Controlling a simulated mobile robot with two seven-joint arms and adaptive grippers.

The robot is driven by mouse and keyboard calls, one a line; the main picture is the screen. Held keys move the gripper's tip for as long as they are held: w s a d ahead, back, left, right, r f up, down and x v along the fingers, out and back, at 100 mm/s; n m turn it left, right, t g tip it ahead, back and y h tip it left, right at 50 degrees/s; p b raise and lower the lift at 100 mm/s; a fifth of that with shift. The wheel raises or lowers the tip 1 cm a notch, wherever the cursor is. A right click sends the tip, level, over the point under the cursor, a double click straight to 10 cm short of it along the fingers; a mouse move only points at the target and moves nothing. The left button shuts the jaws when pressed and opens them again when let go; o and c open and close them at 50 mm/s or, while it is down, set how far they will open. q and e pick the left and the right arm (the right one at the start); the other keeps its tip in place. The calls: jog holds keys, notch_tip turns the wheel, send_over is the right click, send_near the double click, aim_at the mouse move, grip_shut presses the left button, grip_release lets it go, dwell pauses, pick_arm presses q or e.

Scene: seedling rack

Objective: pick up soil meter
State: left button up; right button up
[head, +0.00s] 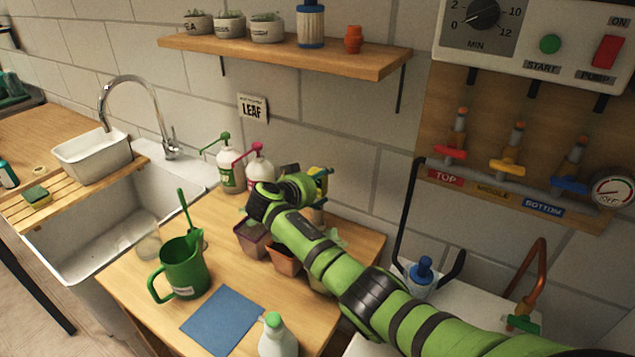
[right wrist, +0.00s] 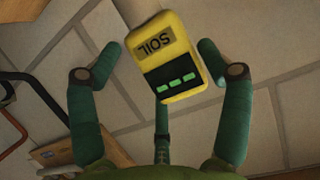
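The soil meter (right wrist: 168,58) is a yellow block with a dark panel, three green bars and the label SOIL, which reads upside down in the right wrist view. In the head view only a small yellow part of it (head: 321,178) shows beyond my right gripper (head: 296,190). In the right wrist view my right gripper (right wrist: 160,50) is open, with its green fingers around the meter. A gap shows on the left side; the right finger looks close to the meter, and contact is unclear. My left gripper is not in view.
Seedling pots (head: 284,258) stand under my right arm. Two pump bottles (head: 229,168) are at the back, with a green watering can (head: 183,266), a blue mat (head: 221,320) and a white bottle (head: 277,338) in front. A wall shelf (head: 290,55) hangs above.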

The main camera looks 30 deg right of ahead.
jog(key=c, duration=0.4)
notch_tip(320, 180, up, 14)
jog(key=b, duration=0.7)
jog(key=shift+r, duration=0.2)
dwell(0.5)
